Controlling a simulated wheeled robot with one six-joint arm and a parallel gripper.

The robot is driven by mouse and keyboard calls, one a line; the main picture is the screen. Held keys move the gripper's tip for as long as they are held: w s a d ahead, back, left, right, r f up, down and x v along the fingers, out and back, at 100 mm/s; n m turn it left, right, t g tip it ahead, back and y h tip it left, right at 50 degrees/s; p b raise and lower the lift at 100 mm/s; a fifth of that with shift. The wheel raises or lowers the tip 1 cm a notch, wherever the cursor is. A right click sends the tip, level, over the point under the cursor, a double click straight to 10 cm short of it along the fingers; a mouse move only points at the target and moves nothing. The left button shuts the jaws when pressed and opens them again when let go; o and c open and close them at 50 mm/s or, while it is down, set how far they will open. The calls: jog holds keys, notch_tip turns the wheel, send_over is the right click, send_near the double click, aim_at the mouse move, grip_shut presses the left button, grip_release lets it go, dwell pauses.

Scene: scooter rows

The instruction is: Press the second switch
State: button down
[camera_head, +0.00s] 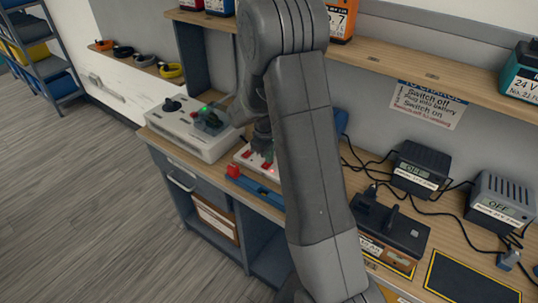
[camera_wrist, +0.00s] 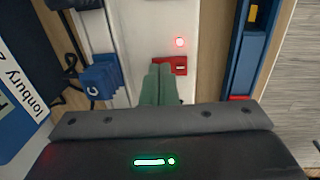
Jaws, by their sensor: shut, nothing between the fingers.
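A white power strip (camera_head: 246,160) with red switches lies on the bench, partly hidden behind my arm in the head view. In the wrist view the strip (camera_wrist: 190,18) runs up the picture. It shows one red switch (camera_wrist: 181,66) and a lit red lamp (camera_wrist: 180,42) just above it. My gripper (camera_wrist: 160,68) is shut and empty, its green fingertips over the left part of that switch. I cannot tell whether they touch it. In the head view my gripper (camera_head: 264,152) is over the strip. Which switch in the row this is, I cannot tell.
A blue plug (camera_wrist: 100,78) sits at the strip's left side. A blue tray (camera_wrist: 245,60) lies along its right. A pale box with a black knob (camera_head: 172,104) stands left on the bench. Chargers (camera_head: 420,168) and cables fill the right; a shelf (camera_head: 420,52) hangs above.

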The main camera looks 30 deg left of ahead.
jog(key=shift+f, duration=0.2)
jog(key=shift+w+f+b, duration=0.1)
jog(key=shift+f+b, duration=0.15)
jog(key=shift+b, duration=0.1)
jog(key=shift+r, duration=0.15)
jog(key=shift+s, duration=0.4)
jog(key=shift+s+a, duration=0.1)
jog(key=shift+s, duration=0.35)
jog(key=shift+r, duration=0.1)
